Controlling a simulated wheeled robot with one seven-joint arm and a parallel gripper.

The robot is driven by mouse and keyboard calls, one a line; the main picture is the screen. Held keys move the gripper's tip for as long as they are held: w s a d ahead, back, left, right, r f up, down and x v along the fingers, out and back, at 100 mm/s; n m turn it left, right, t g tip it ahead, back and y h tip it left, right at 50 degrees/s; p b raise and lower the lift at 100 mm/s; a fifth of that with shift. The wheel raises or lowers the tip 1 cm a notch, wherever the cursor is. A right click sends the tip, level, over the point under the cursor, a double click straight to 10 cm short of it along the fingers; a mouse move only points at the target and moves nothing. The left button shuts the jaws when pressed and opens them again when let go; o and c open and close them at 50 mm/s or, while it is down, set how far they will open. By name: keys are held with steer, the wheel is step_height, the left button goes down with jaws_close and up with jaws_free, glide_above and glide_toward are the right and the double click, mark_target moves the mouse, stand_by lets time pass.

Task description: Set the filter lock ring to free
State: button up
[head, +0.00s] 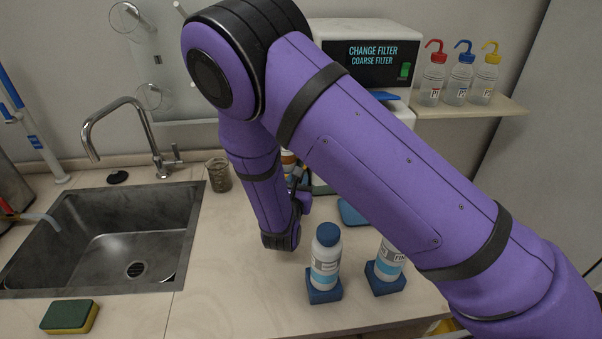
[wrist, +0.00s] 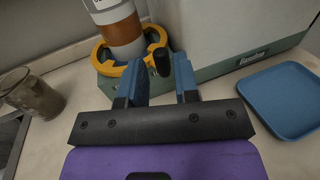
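The yellow lock ring (wrist: 106,67) circles the foot of a white and brown filter bottle (wrist: 122,30) in the wrist view. A lever with a black knob (wrist: 161,62) sticks out from the ring on its right side. My gripper (wrist: 159,68) is open, with its two blue fingers apart. The knob appears between the fingertips; I cannot tell whether either finger touches it. In the head view my arm hides the ring and most of the bottle. The spectrometer (head: 372,62) shows "CHANGE FILTER" and "COARSE FILTER" on its screen.
A blue tray (wrist: 285,100) lies right of the fingers, and a brown beaker (wrist: 32,95) stands left. Two labelled bottles stand on blue bases, one at the front (head: 326,258). A sink (head: 120,235) is at the left. Wash bottles (head: 460,78) stand on a shelf.

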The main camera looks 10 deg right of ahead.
steer(key=shift+x, duration=2.05)
jaws_close()
steer(key=shift+s+a, duration=0.1)
steer(key=shift+a, duration=0.1)
steer(key=a+m+g+h, duration=0.6)
steer(key=m+h, duration=0.1)
steer(key=h, duration=0.2)
steer(key=shift+g, duration=0.4)
steer(key=shift+a, duration=0.15)
